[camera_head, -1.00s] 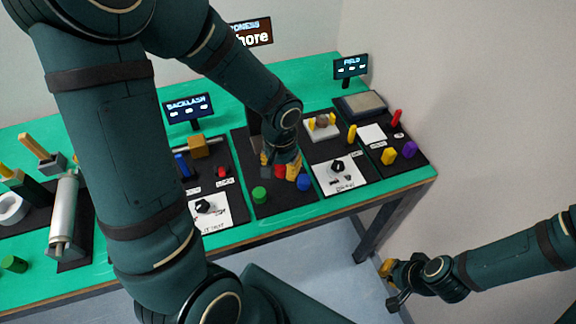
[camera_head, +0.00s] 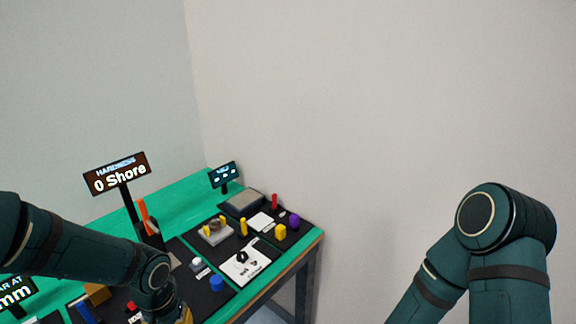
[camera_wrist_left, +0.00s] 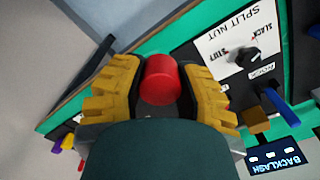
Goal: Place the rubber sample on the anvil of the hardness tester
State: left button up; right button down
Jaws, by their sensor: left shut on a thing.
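My left gripper (camera_wrist_left: 160,92) has its yellow fingers shut on a red cylinder (camera_wrist_left: 161,80), the rubber sample. In the head view this gripper (camera_head: 181,314) is at the bottom edge, mostly cut off, and the sample cannot be made out there. The hardness tester (camera_head: 149,232) is a dark upright body with an orange lever, beyond my left forearm. Its display (camera_head: 117,176) reads 0 Shore. The forearm hides the tester's lower part, and I cannot make out the anvil clearly. My right arm shows at the right, but its gripper is out of view.
A blue cylinder (camera_head: 217,283) stands on the dark mat near the table's front edge. To the right are a white card with a black knob (camera_head: 243,257), yellow blocks, a purple piece (camera_head: 294,221) and a grey pad (camera_head: 242,202). The table ends at the right before bare wall.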

pick_arm(q)
jog(key=shift+s+d+f, duration=0.15)
jog(key=w+d+f+m, duration=0.1)
jog(key=w+d+f, duration=0.4)
jog(key=shift+w+d+r, duration=0.1)
jog(key=shift+d+r, duration=0.05)
jog(key=shift+r, duration=1.25)
jog(key=shift+w+d+r, duration=0.1)
jog(key=shift+d+r, duration=0.05)
jog(key=shift+r, duration=1.2)
